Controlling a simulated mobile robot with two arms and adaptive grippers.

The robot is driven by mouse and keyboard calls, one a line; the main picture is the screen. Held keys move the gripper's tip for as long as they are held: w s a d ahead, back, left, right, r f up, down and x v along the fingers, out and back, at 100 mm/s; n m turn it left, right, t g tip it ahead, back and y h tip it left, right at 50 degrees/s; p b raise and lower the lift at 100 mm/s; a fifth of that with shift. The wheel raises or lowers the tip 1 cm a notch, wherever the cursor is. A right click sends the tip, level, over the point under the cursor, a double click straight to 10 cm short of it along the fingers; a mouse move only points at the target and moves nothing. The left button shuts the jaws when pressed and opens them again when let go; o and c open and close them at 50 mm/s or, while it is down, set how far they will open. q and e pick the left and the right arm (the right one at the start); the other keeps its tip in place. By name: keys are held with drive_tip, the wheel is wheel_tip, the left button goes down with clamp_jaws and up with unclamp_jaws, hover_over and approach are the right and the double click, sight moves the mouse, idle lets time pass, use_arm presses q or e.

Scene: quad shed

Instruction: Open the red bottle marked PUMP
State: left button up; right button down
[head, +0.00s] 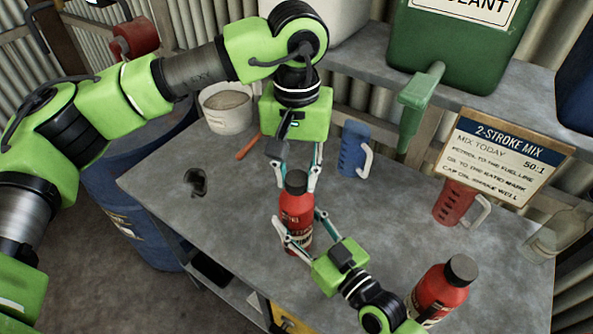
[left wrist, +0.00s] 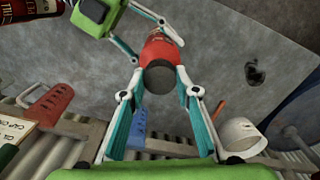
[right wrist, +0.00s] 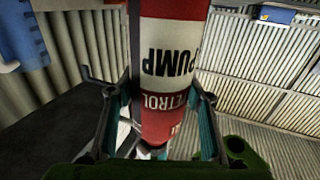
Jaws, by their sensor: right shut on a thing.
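The red bottle (head: 297,222) stands upright on the grey bench with its black cap (head: 296,181) on. In the right wrist view the bottle (right wrist: 168,62) shows a white band reading PUMP, upside down, with PETROL beside it. My right gripper (head: 299,230) is shut on the bottle's body from the front right. My left gripper (head: 297,187) points down from above, open, with one finger on each side of the cap. In the left wrist view the cap (left wrist: 158,80) sits between its fingertips.
Another red bottle with a black cap (head: 440,288) stands at the front right. A blue jug (head: 353,150), a red jug (head: 453,204), a 2-STROKE MIX sign (head: 505,155) and a white tub (head: 226,107) stand around.

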use_arm(q)
drive_tip(key=shift+c, duration=0.2)
drive_tip(key=n, duration=0.4)
drive_tip(key=shift+n, duration=0.4)
drive_tip(key=n, duration=0.3)
drive_tip(key=shift+n, duration=0.4)
drive_tip(key=n, duration=1)
drive_tip(key=shift+r, duration=0.1)
drive_tip(key=n, duration=0.7)
drive_tip(key=shift+n, duration=0.4)
drive_tip(key=n, duration=0.9)
drive_tip(key=shift+n, duration=0.3)
